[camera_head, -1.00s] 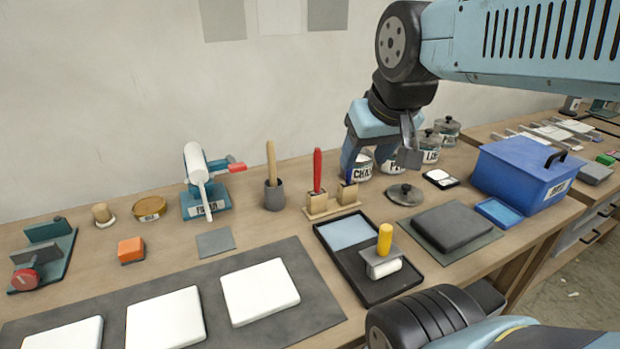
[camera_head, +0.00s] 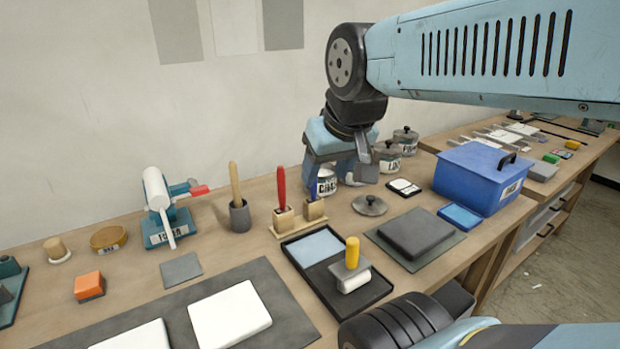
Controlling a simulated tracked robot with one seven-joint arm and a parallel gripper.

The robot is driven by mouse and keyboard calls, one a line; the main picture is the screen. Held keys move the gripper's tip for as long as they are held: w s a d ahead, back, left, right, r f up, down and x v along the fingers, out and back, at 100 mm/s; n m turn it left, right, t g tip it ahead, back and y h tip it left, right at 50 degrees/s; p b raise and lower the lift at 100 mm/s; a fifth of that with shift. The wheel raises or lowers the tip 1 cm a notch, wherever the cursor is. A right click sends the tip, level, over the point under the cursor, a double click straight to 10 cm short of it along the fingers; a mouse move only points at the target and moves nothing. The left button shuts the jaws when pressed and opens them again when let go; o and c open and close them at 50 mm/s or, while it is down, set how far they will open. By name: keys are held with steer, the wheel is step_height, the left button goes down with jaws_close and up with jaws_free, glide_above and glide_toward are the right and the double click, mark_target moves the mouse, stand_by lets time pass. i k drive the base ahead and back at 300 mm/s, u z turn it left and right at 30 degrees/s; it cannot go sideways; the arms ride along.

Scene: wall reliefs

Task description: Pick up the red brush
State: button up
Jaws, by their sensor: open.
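The red brush (camera_head: 281,188) stands upright in the left block of a small wooden stand (camera_head: 287,231). A blue brush (camera_head: 313,190) stands in the right block, partly lost against my gripper. My gripper (camera_head: 338,178) is open and points down, to the right of the red brush and apart from it. Its jaws appear near a labelled jar (camera_head: 327,184) behind the stand, which they partly cover. I see nothing held between the fingers.
A grey cup with a wooden handle (camera_head: 239,214) stands left of the stand. A black tray (camera_head: 372,292) with a yellow-handled roller (camera_head: 352,255) lies in front. A loose lid (camera_head: 370,206) and a blue box (camera_head: 480,178) are to the right.

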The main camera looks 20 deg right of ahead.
mark_target(280, 172)
steer(key=u, duration=0.25)
steer(key=k, duration=1.4)
steer(key=z, duration=0.55)
steer(key=i, duration=1)
